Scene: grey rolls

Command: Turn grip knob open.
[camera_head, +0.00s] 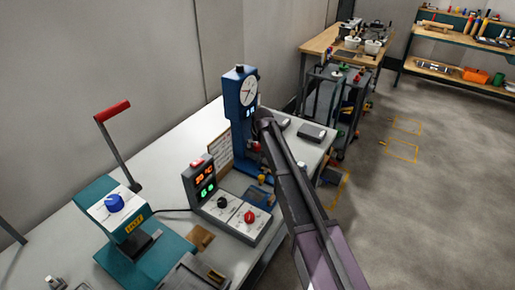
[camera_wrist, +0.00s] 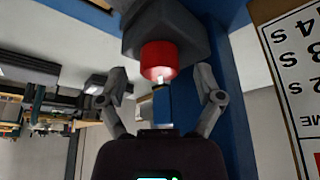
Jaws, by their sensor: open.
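My gripper (camera_wrist: 160,84) is open, with its fingers apart on either side of a red knob (camera_wrist: 159,60). The knob sits on a dark grey block on the blue test stand and looks between or just beyond the fingertips. I see no clear contact. A short pale metal tip and a dark part stick out from the knob toward my gripper. In the head view, the blue test stand (camera_head: 240,83) with a round dial stands at the back of the bench, and my arm reaches to it. My arm hides the fingertips there.
A control box (camera_head: 236,216) with a red and a black knob stands in front of the stand. A teal press (camera_head: 128,232) with a blue knob and a red-handled lever is at left. A printed board (camera_wrist: 293,70) is close at right in the wrist view.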

